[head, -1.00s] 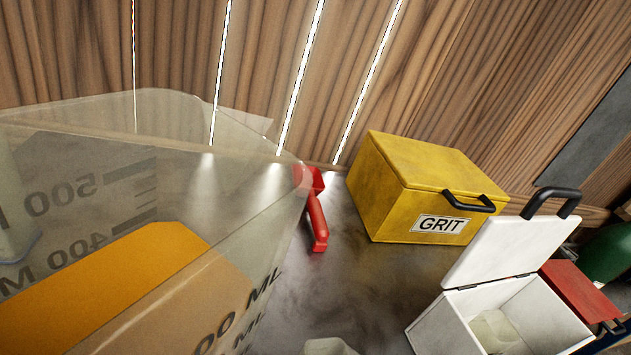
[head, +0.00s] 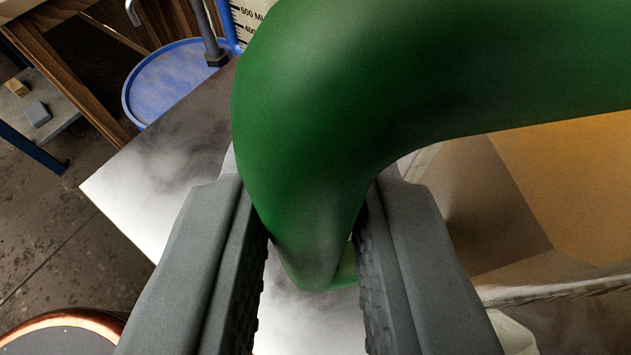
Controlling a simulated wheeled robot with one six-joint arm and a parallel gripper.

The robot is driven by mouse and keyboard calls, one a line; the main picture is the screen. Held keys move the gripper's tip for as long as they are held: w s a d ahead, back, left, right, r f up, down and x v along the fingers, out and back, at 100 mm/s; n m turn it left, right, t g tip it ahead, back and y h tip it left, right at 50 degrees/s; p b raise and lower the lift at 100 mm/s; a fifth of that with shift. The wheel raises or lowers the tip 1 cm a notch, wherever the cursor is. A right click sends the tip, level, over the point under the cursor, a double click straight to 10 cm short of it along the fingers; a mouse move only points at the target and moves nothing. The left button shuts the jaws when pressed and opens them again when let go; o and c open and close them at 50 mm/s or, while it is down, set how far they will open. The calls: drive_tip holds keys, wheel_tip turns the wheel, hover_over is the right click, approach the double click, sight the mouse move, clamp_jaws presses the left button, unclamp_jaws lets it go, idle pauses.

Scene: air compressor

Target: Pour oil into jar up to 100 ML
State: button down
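A thick green curved handle (head: 335,120) fills the upper middle of the view and runs off to the right. My gripper (head: 312,225) has its two dark ridged fingers on either side of the handle's lower part, and both appear to touch it. At the right is part of a see-through container (head: 480,205) with orange-brown colour, likely oil (head: 590,185), showing in it. The handle hides how it joins this container. A jar with 500 ML and 400 marks (head: 250,20) shows at the top, mostly hidden behind the handle.
A grey metal tabletop (head: 165,185) lies below, with its corner at the left. A round blue tray (head: 165,85) stands beyond it. A copper-rimmed round object (head: 60,335) is at the lower left. Open floor (head: 40,225) lies at the left.

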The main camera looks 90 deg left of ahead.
sight(311, 287)
drive_tip(key=shift+f, duration=2.3)
drive_tip(key=d+r+m+y, duration=0.1)
drive_tip(key=m+y, duration=0.1)
drive_tip(key=y, duration=0.1)
drive_tip(key=w+r+m+y, duration=0.1)
drive_tip(key=m+y, duration=0.2)
drive_tip(key=w+d+m+y, duration=0.1)
drive_tip(key=m+y, duration=0.1)
drive_tip(key=y, duration=0.1)
drive_tip(key=shift+d+r, duration=0.35)
drive_tip(key=shift+r, duration=0.05)
drive_tip(key=shift+w+r+m+t+y, duration=0.15)
drive_tip(key=shift+r+m+t+y, duration=0.4)
drive_tip(key=shift+m, duration=0.25)
idle(3.6)
